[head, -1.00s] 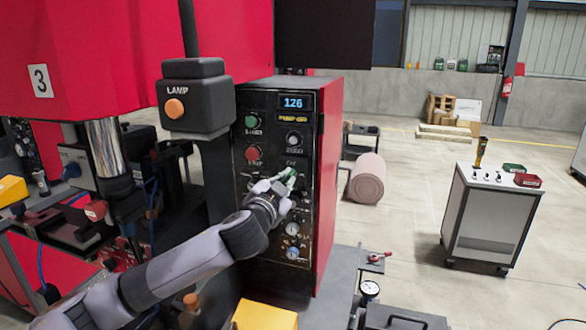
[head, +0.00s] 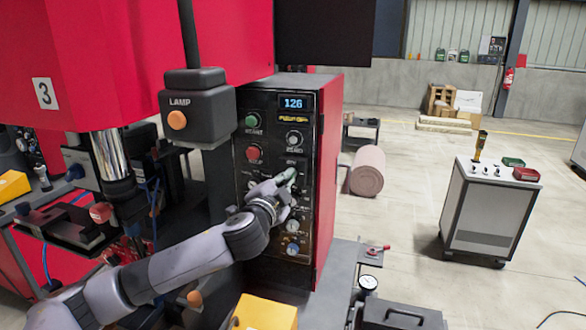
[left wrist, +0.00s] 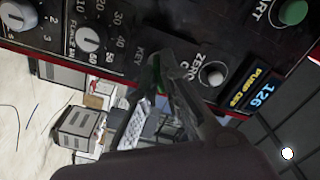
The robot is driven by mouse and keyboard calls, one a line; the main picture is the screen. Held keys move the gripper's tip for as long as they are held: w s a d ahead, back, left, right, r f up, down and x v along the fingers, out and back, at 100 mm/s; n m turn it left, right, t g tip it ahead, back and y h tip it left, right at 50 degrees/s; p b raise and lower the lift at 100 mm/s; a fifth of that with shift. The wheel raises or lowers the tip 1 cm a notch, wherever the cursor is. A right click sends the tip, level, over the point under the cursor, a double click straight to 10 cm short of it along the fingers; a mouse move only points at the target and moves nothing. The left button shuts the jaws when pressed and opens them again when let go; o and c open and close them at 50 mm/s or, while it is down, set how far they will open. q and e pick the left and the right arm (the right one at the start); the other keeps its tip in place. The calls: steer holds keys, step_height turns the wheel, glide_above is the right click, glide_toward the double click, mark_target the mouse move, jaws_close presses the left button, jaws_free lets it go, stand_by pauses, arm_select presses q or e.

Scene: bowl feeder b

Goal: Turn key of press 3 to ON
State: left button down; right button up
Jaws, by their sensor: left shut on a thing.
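Press 3 is the red machine with the number plate 3 (head: 45,93). Its black control panel (head: 262,110) faces me. My left gripper (head: 287,182) is at the middle right of this panel, with its fingertips against it. In the left wrist view the fingers (left wrist: 160,75) are closed together beside the printed word KEY. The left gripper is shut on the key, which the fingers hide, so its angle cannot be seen. The display (head: 293,102) reads 126; the wrist view shows PUMP OFF beneath that number. My right gripper is not in view.
A green button (head: 252,121), a red button (head: 253,153) and the zero knob (left wrist: 213,73) are close to the gripper. A black lamp box (head: 197,100) juts out at upper left. A grey cabinet (head: 487,215) stands at right, with open floor around it.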

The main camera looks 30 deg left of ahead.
arm_select(q)
steer(key=shift+m+p, duration=1.05)
steer(key=shift+m, duration=0.85)
steer(key=shift+m+p, duration=1.35)
steer(key=shift+m, duration=0.55)
steer(key=c, duration=1.7)
jaws_free()
